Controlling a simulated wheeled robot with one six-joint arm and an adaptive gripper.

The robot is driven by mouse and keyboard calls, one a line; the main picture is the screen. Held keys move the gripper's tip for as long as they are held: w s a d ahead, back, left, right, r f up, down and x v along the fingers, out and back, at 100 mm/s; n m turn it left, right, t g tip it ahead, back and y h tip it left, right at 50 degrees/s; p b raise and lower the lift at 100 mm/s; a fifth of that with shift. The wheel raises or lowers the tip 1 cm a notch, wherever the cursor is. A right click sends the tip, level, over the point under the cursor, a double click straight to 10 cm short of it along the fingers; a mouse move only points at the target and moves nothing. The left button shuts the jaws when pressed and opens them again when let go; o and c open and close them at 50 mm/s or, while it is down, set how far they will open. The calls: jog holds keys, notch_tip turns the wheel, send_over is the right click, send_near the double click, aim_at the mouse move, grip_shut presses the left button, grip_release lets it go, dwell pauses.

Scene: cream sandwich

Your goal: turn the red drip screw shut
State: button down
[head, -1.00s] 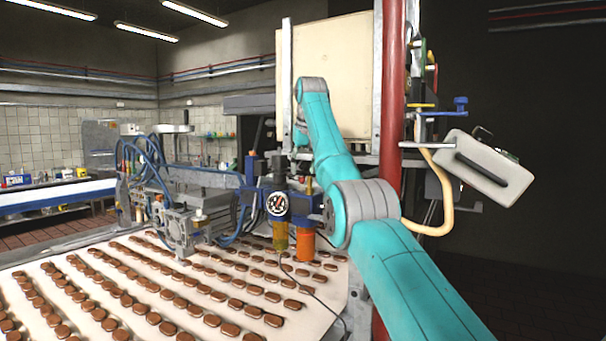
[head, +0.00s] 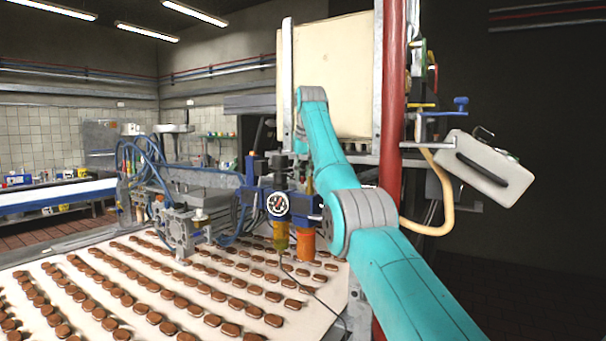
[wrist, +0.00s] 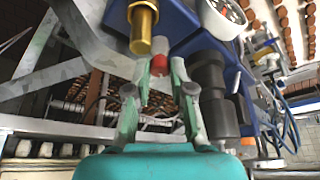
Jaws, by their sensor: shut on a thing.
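The red drip screw (wrist: 158,66) shows in the wrist view between the fingertips of my gripper (wrist: 163,70). The two pale green fingers reach up from the bottom and are closed around it, one touching each side. A brass-coloured fitting (wrist: 141,30) stands just left of and above the screw. In the head view my teal arm reaches up to the machine frame. My gripper and the red screw are hidden there.
A blue regulator with a round gauge (head: 277,204) and an orange cup (head: 307,243) stand left of my arm. Rows of brown biscuits lie on the white belt (head: 330,290). A red post (head: 391,90) and a pale tilted box (head: 488,176) are close on the right.

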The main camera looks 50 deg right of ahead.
jog(key=m, duration=0.3)
jog(key=shift+w+a+g+h, duration=0.1)
jog(key=shift+a+g+h, duration=0.05)
jog(key=shift+g+h, duration=0.25)
jog(key=shift+m+g, duration=0.4)
jog(key=shift+m, duration=0.5)
jog(key=shift+f+m+g, duration=0.15)
jog(key=shift+m+g, duration=0.15)
jog(key=shift+m, duration=0.3)
jog(key=c, duration=1)
grip_release()
